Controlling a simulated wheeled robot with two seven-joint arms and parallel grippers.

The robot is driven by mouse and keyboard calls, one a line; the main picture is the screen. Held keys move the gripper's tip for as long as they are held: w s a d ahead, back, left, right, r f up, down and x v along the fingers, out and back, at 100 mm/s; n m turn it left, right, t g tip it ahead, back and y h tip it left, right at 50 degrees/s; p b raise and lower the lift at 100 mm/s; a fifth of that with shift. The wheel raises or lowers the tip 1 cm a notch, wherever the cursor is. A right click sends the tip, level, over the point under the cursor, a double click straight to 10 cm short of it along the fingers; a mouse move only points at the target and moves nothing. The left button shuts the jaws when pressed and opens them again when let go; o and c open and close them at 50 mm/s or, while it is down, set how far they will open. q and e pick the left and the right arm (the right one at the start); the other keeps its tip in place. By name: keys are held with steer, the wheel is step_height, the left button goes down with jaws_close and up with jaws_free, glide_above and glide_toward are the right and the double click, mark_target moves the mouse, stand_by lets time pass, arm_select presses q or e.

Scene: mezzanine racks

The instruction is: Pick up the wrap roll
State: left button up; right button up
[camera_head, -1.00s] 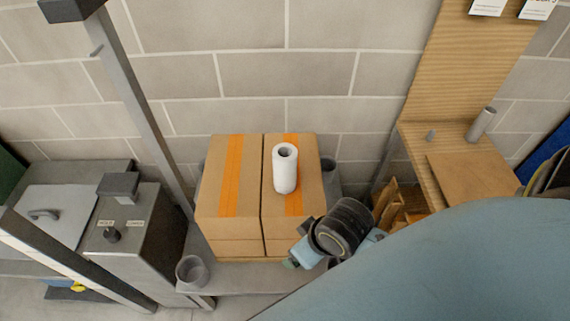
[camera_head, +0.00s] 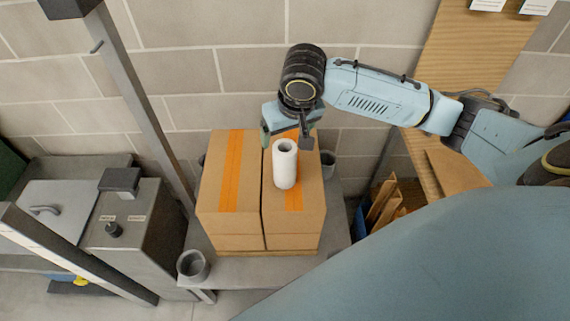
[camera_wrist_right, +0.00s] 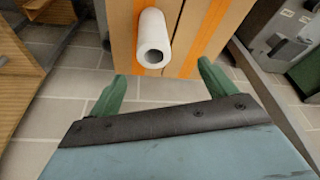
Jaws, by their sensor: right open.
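The white wrap roll (camera_head: 285,165) stands upright on the right-hand cardboard box (camera_head: 308,215), on its orange tape. In the right wrist view the roll (camera_wrist_right: 152,40) shows its hollow end, ahead of and between the two green fingers. My right gripper (camera_head: 286,140) is open and empty, at the far side of the roll near its top; the roll hides part of the space between the fingers. In the wrist view the open right gripper (camera_wrist_right: 163,88) has a gap to the roll. I cannot tell from the head view whether a finger touches it. My left gripper is not in view.
A second taped box (camera_head: 220,200) stands against the first on a grey platform (camera_head: 262,268). A grey cup (camera_head: 193,265) is at its front left corner. A slanted metal post (camera_head: 140,100) rises at left, beside a metal cabinet (camera_head: 135,235). A wooden shelf (camera_head: 455,172) is at right.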

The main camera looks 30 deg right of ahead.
steer(key=b, duration=0.1)
glide_toward(284, 151)
steer(key=f, duration=0.1)
steer(key=a+f, duration=0.1)
steer(key=f, duration=0.1)
steer(key=shift+s+a, duration=0.15)
steer(key=shift+a, duration=0.15)
steer(key=x, duration=0.3)
steer(key=d+x, duration=0.1)
steer(key=x, duration=0.1)
steer(key=shift+w+f+b, duration=0.1)
steer(key=shift+w+b, duration=0.15)
steer(key=shift+b, duration=0.1)
steer(key=shift+c, duration=0.4)
